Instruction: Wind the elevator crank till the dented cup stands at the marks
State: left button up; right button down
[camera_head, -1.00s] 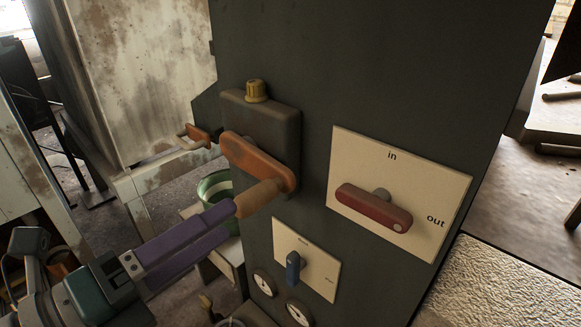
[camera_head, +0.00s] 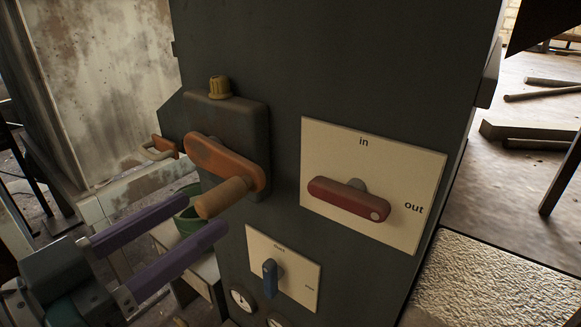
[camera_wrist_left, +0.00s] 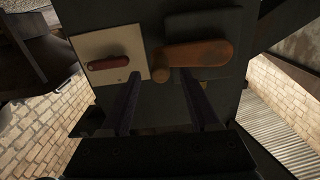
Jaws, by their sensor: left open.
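The crank is an orange arm (camera_head: 226,161) with a tan wooden handle (camera_head: 223,197), mounted on a dark box on the grey cabinet. Its arm slopes down to the right in the head view, with the handle at the lower end. My left gripper (camera_head: 207,214) is open, its two purple fingers spread at the handle's free end. In the left wrist view, the handle end (camera_wrist_left: 160,75) shows between and beyond the fingertips, below the orange arm (camera_wrist_left: 195,54). No dented cup or marks can be made out. My right gripper is out of view.
Right of the crank is a cream "in/out" plate (camera_head: 420,175) with a red lever (camera_head: 345,196). Below is a smaller plate (camera_head: 300,285) with a blue knob (camera_head: 269,272). A green bucket (camera_head: 188,222) stands behind the gripper.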

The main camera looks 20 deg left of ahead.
aim_at(224, 197)
pick_arm(q)
jog(key=x, duration=0.5)
jog(key=shift+w+d+b, duration=0.1)
jog(key=shift+w+b, duration=0.15)
jog(key=shift+b, duration=0.15)
grip_shut()
dwell(1.0)
